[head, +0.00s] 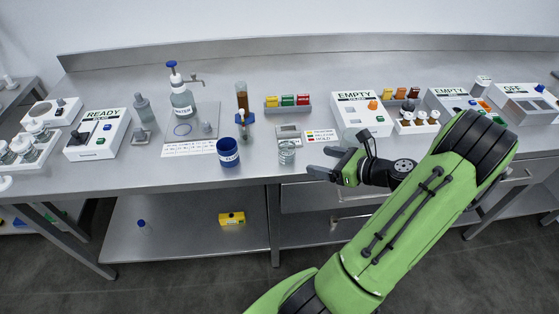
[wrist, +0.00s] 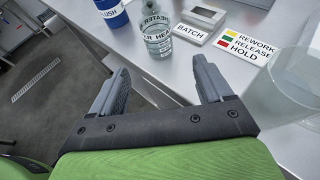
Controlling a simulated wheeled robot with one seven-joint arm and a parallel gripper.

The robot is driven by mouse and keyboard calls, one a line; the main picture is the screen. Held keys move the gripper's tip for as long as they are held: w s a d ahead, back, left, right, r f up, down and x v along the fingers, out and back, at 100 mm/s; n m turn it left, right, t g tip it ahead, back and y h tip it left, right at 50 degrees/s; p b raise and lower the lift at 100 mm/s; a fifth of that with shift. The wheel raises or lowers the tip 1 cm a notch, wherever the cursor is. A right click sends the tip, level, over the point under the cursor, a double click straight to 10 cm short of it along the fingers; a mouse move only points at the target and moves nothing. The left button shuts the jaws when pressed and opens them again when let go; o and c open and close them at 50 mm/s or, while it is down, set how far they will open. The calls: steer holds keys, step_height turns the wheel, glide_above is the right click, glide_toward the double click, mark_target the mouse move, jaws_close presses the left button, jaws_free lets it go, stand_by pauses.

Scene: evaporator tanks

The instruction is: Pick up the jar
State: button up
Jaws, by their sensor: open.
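A small clear glass jar (head: 287,153) stands upright near the front edge of the steel bench. In the wrist view the jar (wrist: 158,40) is ahead of the fingertips, with lettering showing on or through its glass. My gripper (head: 321,161) is open and empty, just to the right of the jar in the head view. In the wrist view the gripper's fingers (wrist: 159,68) are spread, with the jar in line with the gap and apart from both. The jar's top is cut off in the wrist view.
A blue cup (head: 228,152) stands left of the jar. A BATCH plate (wrist: 187,33) and a colour-coded label card (wrist: 247,45) lie beyond it. A translucent vessel (wrist: 292,85) is close on the right in the wrist view. The bench's front edge is close by.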

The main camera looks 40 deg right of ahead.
mark_target(293, 155)
steer(key=b+x, duration=0.3)
steer(key=x, duration=1)
steer(key=shift+w+a, duration=0.1)
steer(key=shift+a, duration=0.05)
steer(key=c, duration=1.2)
